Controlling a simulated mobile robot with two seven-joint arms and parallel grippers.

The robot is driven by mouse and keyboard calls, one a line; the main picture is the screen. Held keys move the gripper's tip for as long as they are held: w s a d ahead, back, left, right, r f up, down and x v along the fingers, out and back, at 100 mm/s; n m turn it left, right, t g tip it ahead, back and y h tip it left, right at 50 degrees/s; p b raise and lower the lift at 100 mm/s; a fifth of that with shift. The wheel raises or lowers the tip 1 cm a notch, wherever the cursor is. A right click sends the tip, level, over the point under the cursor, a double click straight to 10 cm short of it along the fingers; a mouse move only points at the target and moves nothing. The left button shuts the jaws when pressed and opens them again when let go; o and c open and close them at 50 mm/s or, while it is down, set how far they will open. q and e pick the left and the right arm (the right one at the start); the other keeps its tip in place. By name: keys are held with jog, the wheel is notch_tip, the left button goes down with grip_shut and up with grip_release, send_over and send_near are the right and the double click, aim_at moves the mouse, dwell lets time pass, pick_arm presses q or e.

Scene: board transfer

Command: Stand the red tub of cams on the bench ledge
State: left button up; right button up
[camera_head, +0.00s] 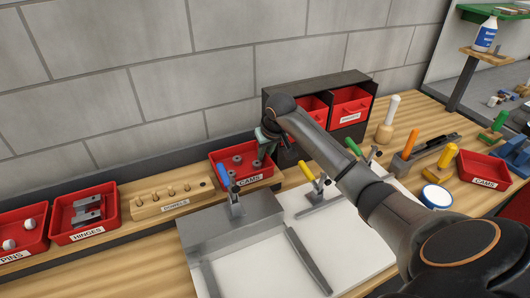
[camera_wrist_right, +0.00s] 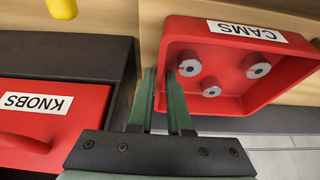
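The red tub labelled CAMS (camera_head: 247,182) is at the back of the bench, between the wooden dowel block and the dark drawer cabinet. It looks upright and seems to rest on the ledge. It holds round grey cams, and the right wrist view shows three in the tub (camera_wrist_right: 235,85). My right gripper (camera_head: 267,143) is at the tub's cabinet-side wall. In the right wrist view, its green fingers (camera_wrist_right: 162,85) straddle that wall closely, one inside and one outside, and look shut on it. My left gripper is out of view.
The dark cabinet (camera_head: 292,82) with red drawers stands close beside the tub. The dowel block (camera_head: 168,199) and HINGES tub (camera_head: 90,233) are to the left. Blue- and yellow-handled clamps (camera_head: 235,204) stand in front. A second CAMS tub (camera_head: 485,183) sits at right.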

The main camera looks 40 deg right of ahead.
jog(key=shift+o, duration=1)
jog(key=shift+r, duration=0.15)
jog(key=v, duration=1.2)
jog(key=shift+b, duration=0.3)
jog(key=shift+s, duration=0.1)
